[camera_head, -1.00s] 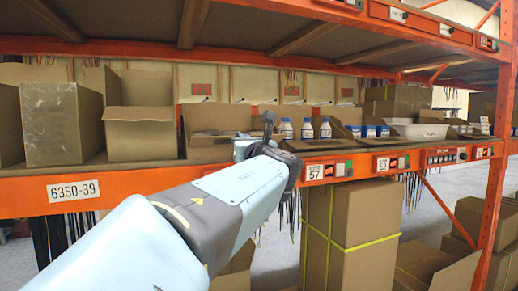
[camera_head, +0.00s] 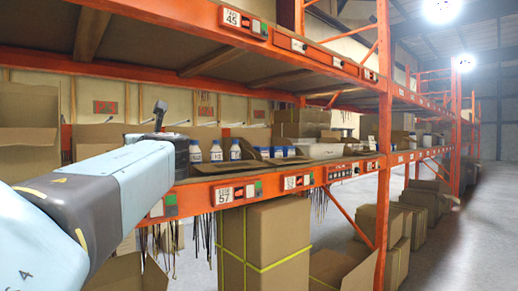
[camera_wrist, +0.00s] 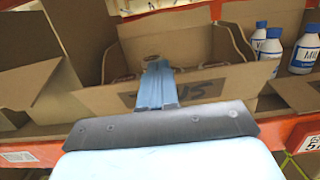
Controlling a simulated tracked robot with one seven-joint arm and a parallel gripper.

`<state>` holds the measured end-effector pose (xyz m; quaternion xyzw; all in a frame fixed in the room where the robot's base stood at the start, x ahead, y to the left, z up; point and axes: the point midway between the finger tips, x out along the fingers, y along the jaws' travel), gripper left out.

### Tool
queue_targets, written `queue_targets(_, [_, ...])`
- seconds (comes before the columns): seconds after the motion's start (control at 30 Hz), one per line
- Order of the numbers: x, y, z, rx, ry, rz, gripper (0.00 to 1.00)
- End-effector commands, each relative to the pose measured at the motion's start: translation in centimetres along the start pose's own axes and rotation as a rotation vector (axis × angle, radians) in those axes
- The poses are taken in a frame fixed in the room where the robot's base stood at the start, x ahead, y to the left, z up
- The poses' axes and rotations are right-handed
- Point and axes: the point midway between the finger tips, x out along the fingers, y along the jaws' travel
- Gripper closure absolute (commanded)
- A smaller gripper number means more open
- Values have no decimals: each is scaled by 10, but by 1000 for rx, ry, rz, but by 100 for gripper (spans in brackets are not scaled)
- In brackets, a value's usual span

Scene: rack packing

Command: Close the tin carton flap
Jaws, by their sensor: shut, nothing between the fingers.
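An open brown cardboard carton (camera_wrist: 215,90) stands on the shelf in the wrist view, with dark lettering ending in "NS" on its front panel. The inside shows behind that panel. My gripper (camera_wrist: 155,68) is shut and empty, and its blue fingers overlap the carton's front edge. I cannot tell whether they touch it. The fingers and wrist cover part of the lettering.
White bottles with blue caps (camera_head: 215,150) stand right of the carton; they also show in the wrist view (camera_wrist: 304,50). An open carton (camera_wrist: 30,60) is on the left. The orange shelf beam (camera_head: 260,188) runs below, an upper shelf above. Tall boxes (camera_head: 275,240) stand underneath.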

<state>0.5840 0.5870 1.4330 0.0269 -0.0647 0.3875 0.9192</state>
Motion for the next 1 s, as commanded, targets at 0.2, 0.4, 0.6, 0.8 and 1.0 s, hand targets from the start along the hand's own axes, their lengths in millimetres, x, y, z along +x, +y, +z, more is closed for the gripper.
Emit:
queue_targets(0.2, [16, 6, 7, 1, 0, 8, 100])
queue_targets(0.4, [26, 9, 9, 2, 0, 12, 100])
queue_targets(0.6, [30, 10, 10, 3, 0, 12, 100])
queue_targets(0.8, [30, 10, 10, 3, 0, 13, 100])
queue_targets(1.0, [30, 10, 10, 3, 0, 13, 100])
